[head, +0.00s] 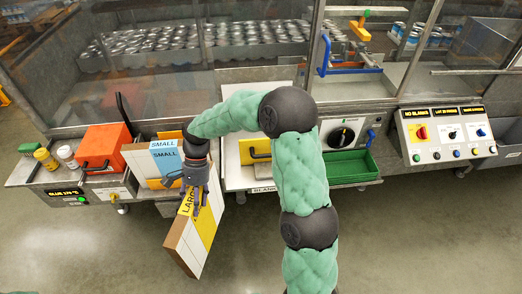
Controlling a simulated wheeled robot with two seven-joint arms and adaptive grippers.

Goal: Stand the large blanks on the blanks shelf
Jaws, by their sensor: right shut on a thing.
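My right gripper (193,192) is shut on a large blank (187,247), a flat brown-edged white piece with a yellow "LARGE" label. The blank hangs tilted in front of the counter's edge. The blanks shelf (236,180) is a pale surface right of the gripper, with a partly covered "BLANKS" label on its front. A yellow piece with a dark handle-like bar (255,151) stands at the back of this shelf; I cannot tell whether it is a blank. My right arm hides part of the shelf. My left gripper is not in view.
Blue-labelled small blanks (164,147) stand in a holder just behind the gripper. An orange box (104,146) and small bottles are on the left. A green tray (349,167) and a control panel (446,132) are on the right. Glass guards close off the cans behind.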

